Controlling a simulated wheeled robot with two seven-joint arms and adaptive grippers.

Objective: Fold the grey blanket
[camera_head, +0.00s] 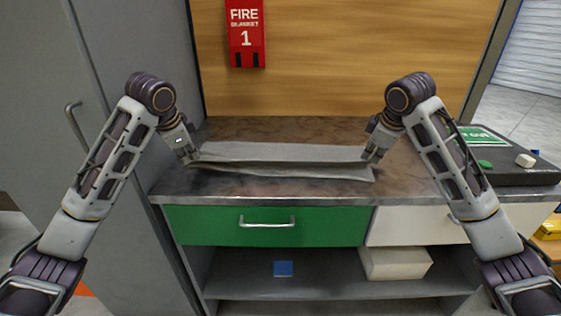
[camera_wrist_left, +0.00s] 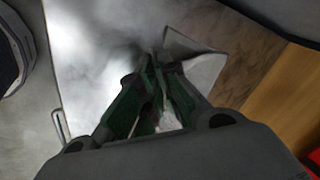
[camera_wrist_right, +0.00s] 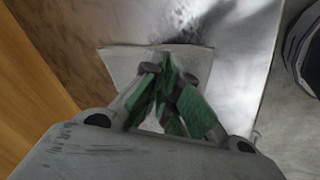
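The grey blanket (camera_head: 285,168) lies as a long, narrow strip across the countertop, with a fold line along its length and an upper layer over a lower one. My left gripper (camera_head: 192,159) is at its left end and my right gripper (camera_head: 369,158) at its right end. In the left wrist view, the fingers (camera_wrist_left: 157,62) come together at the blanket's corner (camera_wrist_left: 199,67). In the right wrist view, the fingers (camera_wrist_right: 166,62) close over the blanket's end (camera_wrist_right: 120,62). Both look shut on the cloth, though the fingertips partly hide the contact.
The stone-look countertop (camera_head: 290,129) is clear behind the blanket. A red fire blanket case (camera_head: 246,52) hangs on the wooden back panel. A dark case (camera_head: 495,172) with a green label stands at the right. A green drawer (camera_head: 210,225) is below the counter, and a grey cabinet stands left.

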